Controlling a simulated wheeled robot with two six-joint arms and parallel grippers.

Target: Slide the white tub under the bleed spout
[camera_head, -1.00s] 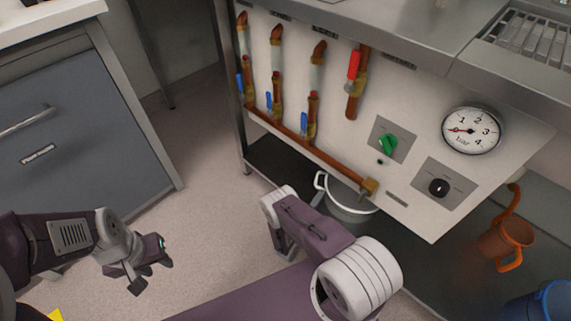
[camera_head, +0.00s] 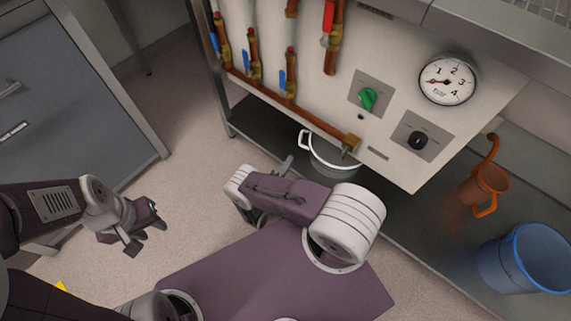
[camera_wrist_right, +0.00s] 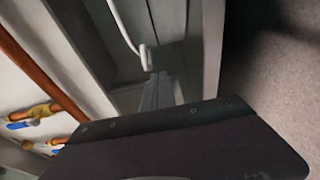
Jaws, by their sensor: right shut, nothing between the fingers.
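The white tub (camera_head: 331,158) stands on the dark lower shelf under the panel, its looped handle to the left; the panel edge hides part of it. The brass bleed spout (camera_head: 351,145) at the copper pipe's right end overlaps the tub's rim in the head view; I cannot tell whether it is directly above. My right gripper (camera_head: 286,166) is shut and empty, left of the tub and mostly hidden by my arm. In the right wrist view its fingers (camera_wrist_right: 158,92) point at a white bar that looks like the handle (camera_wrist_right: 147,58); contact is unclear. My left gripper (camera_head: 143,235) looks open and empty over the floor.
The panel carries blue-handled valves (camera_head: 253,68), a green knob (camera_head: 368,98), a black knob (camera_head: 417,140) and a gauge (camera_head: 447,81). An orange jug (camera_head: 484,187) and a blue bucket (camera_head: 527,262) stand to the right. A grey cabinet (camera_head: 70,100) is at left.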

